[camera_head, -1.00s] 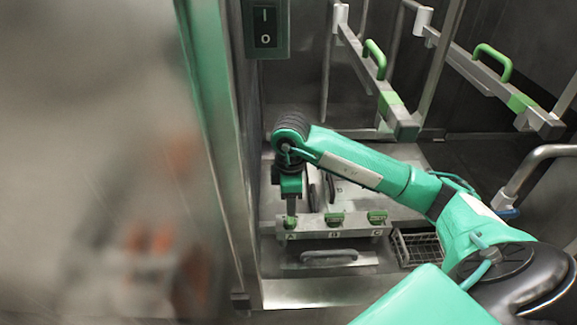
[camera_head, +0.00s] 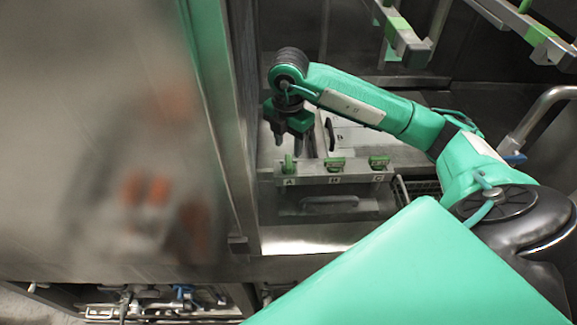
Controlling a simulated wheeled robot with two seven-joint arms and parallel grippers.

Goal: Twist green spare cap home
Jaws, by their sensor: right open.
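Three green caps sit in a row on a pale metal bar marked A, B and C. The cap at A (camera_head: 289,164) shows a narrow handle standing edge-on to me. The caps at B (camera_head: 335,164) and C (camera_head: 379,162) show their handles broadside. I cannot tell from the picture which one is the spare. My right gripper (camera_head: 289,140) points down above the cap at A, with its two fingers apart and nothing between them. The fingertips appear just clear of that cap. My left gripper is not in view.
A metal handle (camera_head: 330,201) lies in front of the bar. A dark wire basket (camera_head: 423,187) is partly hidden behind my right arm. A steel panel edge (camera_head: 232,150) stands close on the left. Rails with green parts (camera_head: 400,30) hang at the back.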

